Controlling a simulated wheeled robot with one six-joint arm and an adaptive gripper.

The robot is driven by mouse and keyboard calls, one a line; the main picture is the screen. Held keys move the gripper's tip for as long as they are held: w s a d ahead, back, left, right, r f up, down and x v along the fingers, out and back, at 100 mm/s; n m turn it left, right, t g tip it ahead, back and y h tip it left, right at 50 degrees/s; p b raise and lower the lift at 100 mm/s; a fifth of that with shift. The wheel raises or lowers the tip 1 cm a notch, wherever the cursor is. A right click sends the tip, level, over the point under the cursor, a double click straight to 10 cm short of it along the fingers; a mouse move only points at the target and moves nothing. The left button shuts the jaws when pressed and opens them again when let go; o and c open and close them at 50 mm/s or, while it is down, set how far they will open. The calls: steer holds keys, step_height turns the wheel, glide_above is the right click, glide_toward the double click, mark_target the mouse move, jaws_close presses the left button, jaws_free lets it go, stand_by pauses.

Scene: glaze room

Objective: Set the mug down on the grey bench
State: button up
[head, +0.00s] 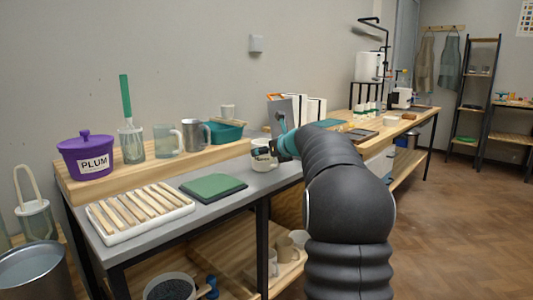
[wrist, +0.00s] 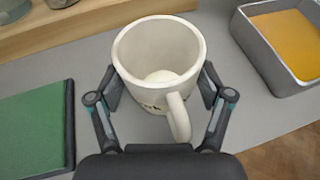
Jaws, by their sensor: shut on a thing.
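A cream mug (head: 262,163) with dark lettering is at my gripper (head: 277,149) over the far part of the grey bench (head: 232,202). In the wrist view the mug (wrist: 135,70) is upright and looks empty, its handle toward my palm. My gripper (wrist: 160,90) is shut on it, one finger on each side. The mug's base is hidden in the wrist view. I cannot tell whether it touches the grey bench top (wrist: 250,128) or hangs just above it.
A green pad (wrist: 35,130) lies left of the mug, and a grey tray with orange contents (wrist: 238,28) lies right. A wooden shelf (head: 130,178) at the back bears a purple PLUM pot (head: 85,152) and several vessels. A white slatted rack (head: 140,212) is nearer.

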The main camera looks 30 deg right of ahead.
steer(key=o, duration=1.3)
steer(key=shift+f, duration=0.15)
